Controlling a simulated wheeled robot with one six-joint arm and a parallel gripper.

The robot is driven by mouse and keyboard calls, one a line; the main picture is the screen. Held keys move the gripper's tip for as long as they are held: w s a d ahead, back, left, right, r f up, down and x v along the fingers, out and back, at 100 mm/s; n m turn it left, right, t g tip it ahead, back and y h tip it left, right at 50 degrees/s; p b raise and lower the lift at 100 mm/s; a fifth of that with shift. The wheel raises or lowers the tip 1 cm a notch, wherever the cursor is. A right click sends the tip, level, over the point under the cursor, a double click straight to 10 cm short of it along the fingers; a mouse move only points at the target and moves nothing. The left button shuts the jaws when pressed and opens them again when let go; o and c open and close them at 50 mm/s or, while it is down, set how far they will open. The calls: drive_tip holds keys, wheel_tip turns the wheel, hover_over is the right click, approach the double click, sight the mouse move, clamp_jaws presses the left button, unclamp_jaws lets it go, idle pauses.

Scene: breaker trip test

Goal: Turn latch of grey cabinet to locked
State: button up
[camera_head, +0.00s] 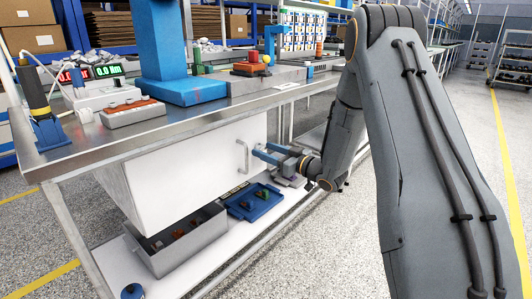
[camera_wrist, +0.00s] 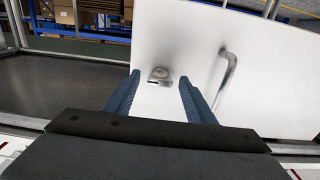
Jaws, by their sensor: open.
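The cabinet is a pale, nearly white box (camera_head: 190,165) under the workbench, with a bar handle (camera_head: 243,156) on its front. In the wrist view its pale front (camera_wrist: 190,30) fills the upper middle. The latch (camera_wrist: 160,75) is a small round metal fitting with a short tab, and the handle (camera_wrist: 228,68) stands to its right. My gripper (camera_head: 262,151) is beside the handle in the head view. In the wrist view my gripper (camera_wrist: 159,81) is open, its blue fingers on either side of the latch, apparently not touching it. The latch is not discernible in the head view.
The steel workbench (camera_head: 180,127) overhangs the cabinet and carries a blue press (camera_head: 170,45) and other equipment. On the lower shelf are a grey bin (camera_head: 180,245) and a blue tray (camera_head: 245,212) with small parts. The floor in front is free.

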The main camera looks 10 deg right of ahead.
drive_tip(key=shift+w+a, duration=0.15)
drive_tip(key=shift+c, duration=0.3)
drive_tip(key=c, duration=1)
